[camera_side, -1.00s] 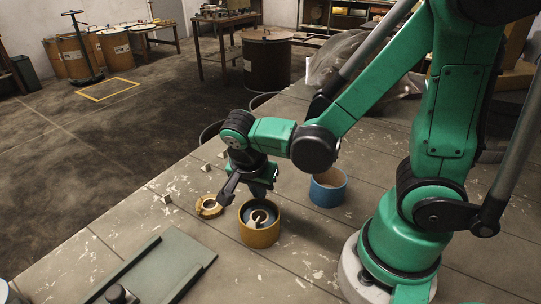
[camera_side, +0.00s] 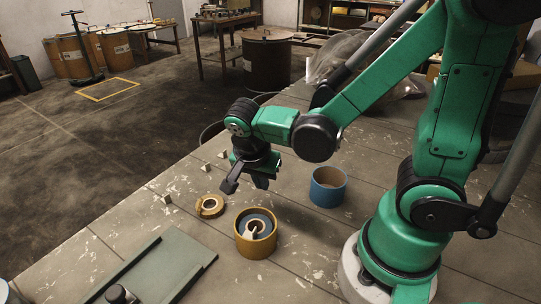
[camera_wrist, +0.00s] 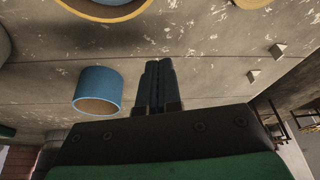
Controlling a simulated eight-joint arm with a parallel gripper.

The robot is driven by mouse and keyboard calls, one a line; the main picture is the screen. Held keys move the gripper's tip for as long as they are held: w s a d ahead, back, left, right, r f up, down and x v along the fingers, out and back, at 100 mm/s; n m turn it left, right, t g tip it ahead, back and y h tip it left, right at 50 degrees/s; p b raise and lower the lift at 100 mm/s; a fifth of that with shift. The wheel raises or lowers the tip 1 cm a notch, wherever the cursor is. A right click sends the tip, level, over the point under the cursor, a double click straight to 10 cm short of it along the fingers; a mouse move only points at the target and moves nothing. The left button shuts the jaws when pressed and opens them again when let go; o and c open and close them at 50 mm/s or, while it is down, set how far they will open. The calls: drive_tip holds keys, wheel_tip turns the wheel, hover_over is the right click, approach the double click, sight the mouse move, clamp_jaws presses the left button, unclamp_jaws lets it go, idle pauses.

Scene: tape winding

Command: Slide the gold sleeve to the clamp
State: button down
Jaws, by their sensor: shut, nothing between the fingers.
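The gold sleeve (camera_side: 256,246) stands upright on the bench in the side view. A blue-grey ring and a pale piece show inside it. In the wrist view, part of the gold sleeve (camera_wrist: 108,14) is cut off by the top edge. My gripper (camera_side: 246,187) is above the bench, behind the gold sleeve and apart from it. In the wrist view its two fingers (camera_wrist: 158,72) lie together, shut and empty. A green plate with raised side rails (camera_side: 155,268) lies at the front left, with a dark knob-like part (camera_side: 118,294) at its near end. I cannot tell whether this is the clamp.
A blue sleeve (camera_side: 328,190) stands right of my gripper, also seen in the wrist view (camera_wrist: 98,86). A small yellow tape roll (camera_side: 210,206) lies to the left. Bench between gold sleeve and plate is clear.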

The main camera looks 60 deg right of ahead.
wheel_tip(320, 180, up, 8)
drive_tip(key=w+a+n+t+y, duration=0.1)
drive_tip(key=n+t, duration=0.5)
drive_tip(key=n, duration=0.9)
drive_tip(key=a+y, duration=0.1)
drive_tip(key=y, duration=0.1)
drive_tip(key=shift+y, duration=0.4)
drive_tip(key=shift+a, duration=0.1)
